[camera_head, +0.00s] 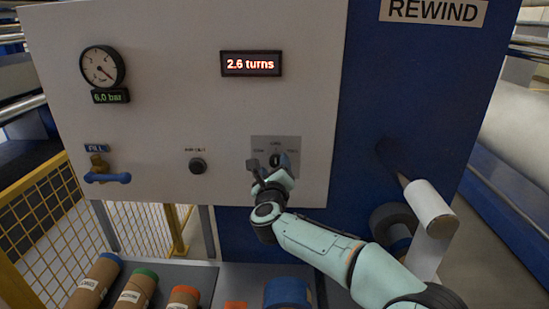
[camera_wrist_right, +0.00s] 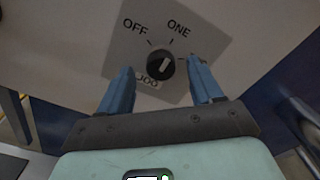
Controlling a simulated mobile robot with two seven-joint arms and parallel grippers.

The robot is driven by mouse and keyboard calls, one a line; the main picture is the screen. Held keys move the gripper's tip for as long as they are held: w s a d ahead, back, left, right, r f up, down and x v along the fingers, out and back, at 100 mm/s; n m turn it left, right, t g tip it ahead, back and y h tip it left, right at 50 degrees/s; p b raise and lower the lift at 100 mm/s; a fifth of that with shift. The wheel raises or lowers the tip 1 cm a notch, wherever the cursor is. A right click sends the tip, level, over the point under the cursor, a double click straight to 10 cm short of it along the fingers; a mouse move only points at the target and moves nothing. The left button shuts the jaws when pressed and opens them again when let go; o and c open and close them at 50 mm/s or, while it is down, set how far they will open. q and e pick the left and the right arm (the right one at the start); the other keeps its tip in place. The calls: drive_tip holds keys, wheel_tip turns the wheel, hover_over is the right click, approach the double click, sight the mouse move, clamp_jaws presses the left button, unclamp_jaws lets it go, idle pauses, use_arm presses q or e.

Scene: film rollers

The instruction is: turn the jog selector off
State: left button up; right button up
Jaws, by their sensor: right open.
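The jog selector is a black round knob (camera_wrist_right: 160,64) on a grey plate (camera_wrist_right: 118,50) in the right wrist view. The labels OFF and ONE show beside it, and lettering below it is partly hidden. A pale mark on the knob points roughly up, nearer ONE than OFF. In the head view the grey plate (camera_head: 290,143) is on the white panel, with my right gripper (camera_head: 268,166) in front of its lower part. My right gripper's blue fingers (camera_wrist_right: 163,78) are open, one on each side of the knob, with gaps; contact is not visible. My left gripper is out of view.
The white panel (camera_head: 150,50) also bears a gauge (camera_head: 102,66), a "2.6 turns" display (camera_head: 251,64), a black button (camera_head: 197,166) and a blue-handled valve (camera_head: 108,177). Rolls (camera_head: 134,290) lie below. A white roller (camera_head: 430,208) juts out at the right.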

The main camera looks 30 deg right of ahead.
sight(276, 161)
drive_tip(key=shift+p+x, duration=0.35)
drive_tip(key=shift+x, duration=1)
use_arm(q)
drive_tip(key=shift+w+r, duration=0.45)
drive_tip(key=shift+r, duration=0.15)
use_arm(e)
drive_tip(key=shift+s, duration=0.1)
drive_tip(key=c, duration=1.1)
drive_tip(key=shift+o, duration=0.2)
drive_tip(key=shift+n, duration=0.3)
drive_tip(key=n+p, duration=0.1)
drive_tip(key=n, duration=0.4)
drive_tip(key=shift+a, duration=0.1)
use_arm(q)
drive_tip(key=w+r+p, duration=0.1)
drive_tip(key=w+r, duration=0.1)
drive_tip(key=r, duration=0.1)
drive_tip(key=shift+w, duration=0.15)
use_arm(e)
drive_tip(key=n, duration=0.6)
drive_tip(key=shift+f, duration=0.1)
drive_tip(key=shift+n, duration=0.3)
